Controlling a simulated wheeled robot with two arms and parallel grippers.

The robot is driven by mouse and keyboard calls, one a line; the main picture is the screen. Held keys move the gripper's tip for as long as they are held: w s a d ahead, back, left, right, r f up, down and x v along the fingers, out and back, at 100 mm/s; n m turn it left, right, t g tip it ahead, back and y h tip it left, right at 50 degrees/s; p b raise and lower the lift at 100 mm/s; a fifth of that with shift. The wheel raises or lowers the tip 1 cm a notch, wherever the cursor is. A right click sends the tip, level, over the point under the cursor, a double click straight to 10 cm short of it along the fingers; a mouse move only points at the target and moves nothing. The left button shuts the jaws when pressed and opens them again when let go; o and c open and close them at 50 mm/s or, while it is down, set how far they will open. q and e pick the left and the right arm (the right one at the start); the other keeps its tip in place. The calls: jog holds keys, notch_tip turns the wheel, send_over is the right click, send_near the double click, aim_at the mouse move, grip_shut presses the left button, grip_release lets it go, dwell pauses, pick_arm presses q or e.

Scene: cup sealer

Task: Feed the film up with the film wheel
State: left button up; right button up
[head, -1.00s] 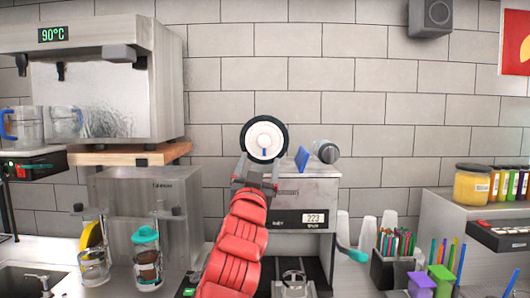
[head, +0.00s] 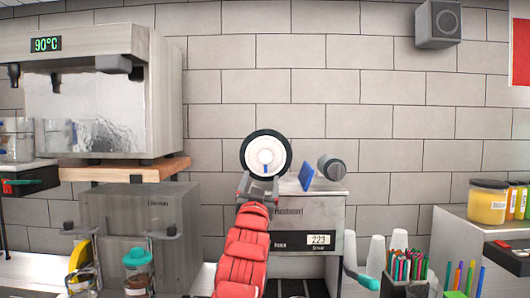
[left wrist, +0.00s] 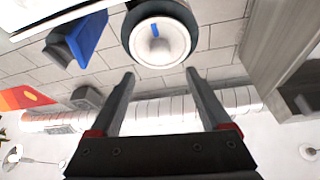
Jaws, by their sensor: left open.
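The film wheel (head: 265,156) is a white disc with a black rim and a small blue mark, above the cup sealer (head: 300,222), a grey machine with a 223 display. In the left wrist view the wheel (left wrist: 159,40) is just beyond my fingertips. My left gripper (head: 258,184) is at the wheel's lower edge in the head view. It is open, its two fingers (left wrist: 157,75) apart with nothing between them. I cannot tell whether it touches the wheel. A blue plate (head: 306,177) and a grey cylinder (head: 332,167) are on the sealer's top. My right gripper is not in view.
A steel water boiler (head: 165,80) stands at the left on a wooden shelf. Jars (head: 138,272) stand below it. Pens in a black holder (head: 405,272) and a yellow jar (head: 487,202) are at the right. The tiled wall is behind.

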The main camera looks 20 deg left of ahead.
aim_at(265, 158)
pick_arm(q)
jog(key=p+x, duration=0.6)
jog(key=x, duration=0.3)
jog(key=shift+a+r, duration=0.1)
jog(key=shift+a, duration=0.05)
jog(key=shift+w+r+p, duration=0.35)
jog(key=shift+w, duration=0.4)
grip_shut()
